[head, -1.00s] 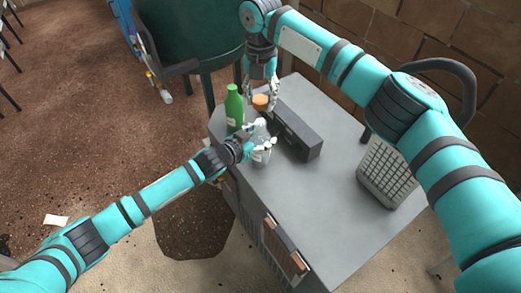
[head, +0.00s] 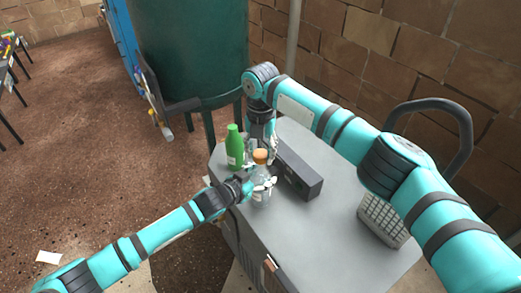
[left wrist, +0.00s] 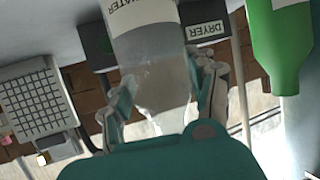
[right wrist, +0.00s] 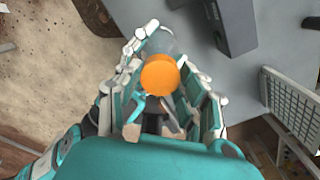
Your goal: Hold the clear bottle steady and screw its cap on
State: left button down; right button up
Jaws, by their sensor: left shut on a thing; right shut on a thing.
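The clear bottle (head: 261,198) stands upright near the table's left edge. My left gripper (head: 258,188) is shut around its body from the left. In the left wrist view the bottle (left wrist: 150,75), labelled WATER, sits between the fingers of my left gripper (left wrist: 160,100). The orange cap (head: 261,156) is at the top of the bottle, in line with its neck. My right gripper (head: 269,150) is shut on the cap from above and behind. The right wrist view shows the cap (right wrist: 160,76) between its fingers. I cannot tell whether its threads are engaged.
A green bottle (head: 235,150) stands close on the left, behind the clear bottle. A dark box (head: 298,176), labelled DRYER in the left wrist view (left wrist: 206,29), lies just to the right. A grey gridded object (head: 382,220) is at the table's right. The table's front (head: 320,240) is clear.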

jog(key=shift+f, duration=0.85)
jog(key=shift+f, duration=0.6)
dwell(0.3)
